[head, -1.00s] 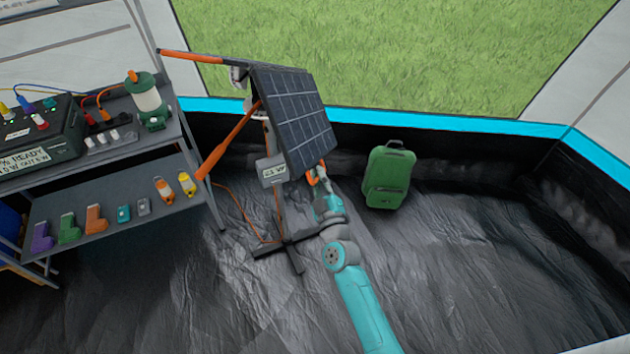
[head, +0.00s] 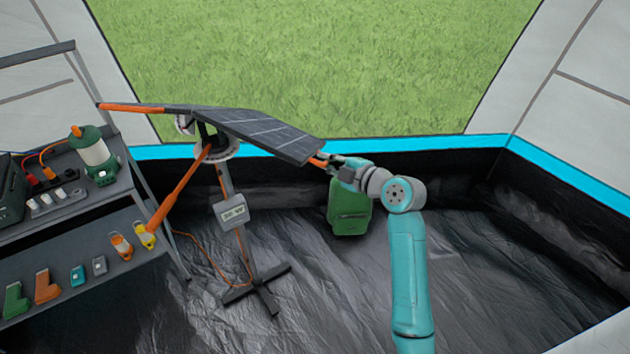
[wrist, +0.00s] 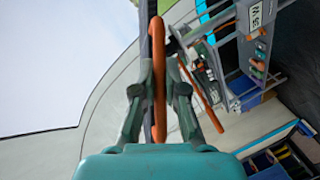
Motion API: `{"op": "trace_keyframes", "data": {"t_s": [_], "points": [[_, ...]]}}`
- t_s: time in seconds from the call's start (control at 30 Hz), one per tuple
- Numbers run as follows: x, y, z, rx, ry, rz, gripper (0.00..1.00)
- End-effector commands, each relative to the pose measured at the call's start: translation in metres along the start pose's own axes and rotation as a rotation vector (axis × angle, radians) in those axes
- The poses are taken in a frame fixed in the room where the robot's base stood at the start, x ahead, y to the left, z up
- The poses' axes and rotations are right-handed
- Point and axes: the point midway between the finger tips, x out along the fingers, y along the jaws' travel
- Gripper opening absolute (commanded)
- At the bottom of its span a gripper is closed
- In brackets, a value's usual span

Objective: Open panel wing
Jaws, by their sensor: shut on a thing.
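The solar panel wing (head: 265,133) extends to the right from the top of a stand, tilted slightly down toward its outer edge. My gripper (head: 327,160) is at that outer edge, shut on the wing's orange handle. In the wrist view the orange handle (wrist: 158,75) runs between the two fingers of my gripper (wrist: 160,90). A grey meter box (head: 231,211) hangs on the stand's post, below the panel. An orange bar (head: 180,190) slants down to the left from the panel's hub.
A grey shelf rack (head: 85,200) with a lantern (head: 95,155) and small gadgets stands at left. The stand's crossed foot (head: 257,288) rests on the dark floor; the floor at right is clear.

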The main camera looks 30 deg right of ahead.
Motion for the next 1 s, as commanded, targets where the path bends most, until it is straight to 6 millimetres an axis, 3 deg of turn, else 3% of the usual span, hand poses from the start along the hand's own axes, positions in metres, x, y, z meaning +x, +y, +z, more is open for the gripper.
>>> {"op": "trace_keyframes", "data": {"t_s": [0.03,0.2,0.5,1.0], "points": [[-0.001,0.016,-0.003,-0.025,0.008,-0.016,0.00],[-0.002,0.046,-0.001,-0.088,0.009,-0.104,0.00],[-0.002,0.084,-0.002,-0.127,0.009,-0.166,0.00],[-0.001,0.103,-0.003,-0.125,0.008,-0.165,0.00]]}}
